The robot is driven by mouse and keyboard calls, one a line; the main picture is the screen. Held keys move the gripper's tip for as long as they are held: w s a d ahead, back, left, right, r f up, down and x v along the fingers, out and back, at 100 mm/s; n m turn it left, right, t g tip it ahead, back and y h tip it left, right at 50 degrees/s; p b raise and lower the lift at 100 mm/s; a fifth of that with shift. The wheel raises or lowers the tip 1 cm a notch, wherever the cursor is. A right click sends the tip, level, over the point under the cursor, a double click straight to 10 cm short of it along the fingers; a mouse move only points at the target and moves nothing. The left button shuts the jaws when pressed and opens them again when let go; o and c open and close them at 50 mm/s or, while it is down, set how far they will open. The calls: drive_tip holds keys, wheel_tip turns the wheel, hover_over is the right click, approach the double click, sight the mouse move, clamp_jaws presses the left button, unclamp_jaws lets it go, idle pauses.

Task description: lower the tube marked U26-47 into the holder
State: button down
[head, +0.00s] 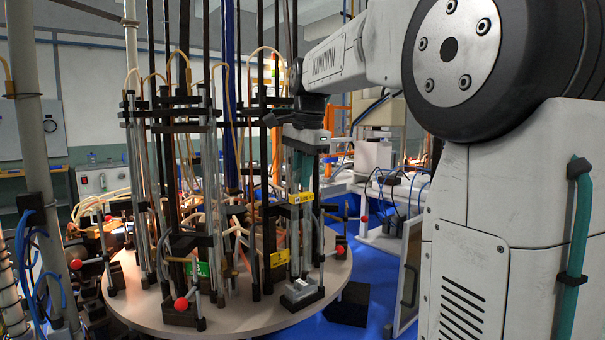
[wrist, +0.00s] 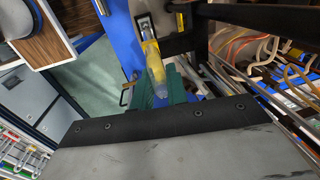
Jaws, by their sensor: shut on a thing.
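My gripper (head: 302,172) has teal fingers and is shut on a clear glass tube with a yellow label (head: 300,197), at the right side of the round table. The label's writing is too small to read. The tube (wrist: 155,66) also shows in the wrist view, running away from between the teal fingers (wrist: 172,86). A holder with a pale block on a dark base (head: 303,291) sits below the gripper near the table's front right edge. Thin rods stand around the tube there, and I cannot tell whether its lower end touches the holder.
The round table (head: 240,318) carries several upright rod stands with clamps, hoses and red knobs, crowded left of my gripper. A green label (head: 203,269) and another yellow label (head: 279,258) show lower down. A dark box (head: 349,304) is on the blue floor at right.

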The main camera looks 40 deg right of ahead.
sight(302, 194)
drive_tip(key=shift+f, duration=1.75)
idle(0.8)
drive_tip(key=c, duration=1.3)
unclamp_jaws()
drive_tip(key=shift+r, duration=0.1)
drive_tip(key=shift+r, duration=2.15)
drive_tip(key=shift+r, duration=0.1)
wheel_tip(302, 194, up, 8)
drive_tip(key=s, duration=0.1)
drive_tip(key=shift+f, duration=0.2)
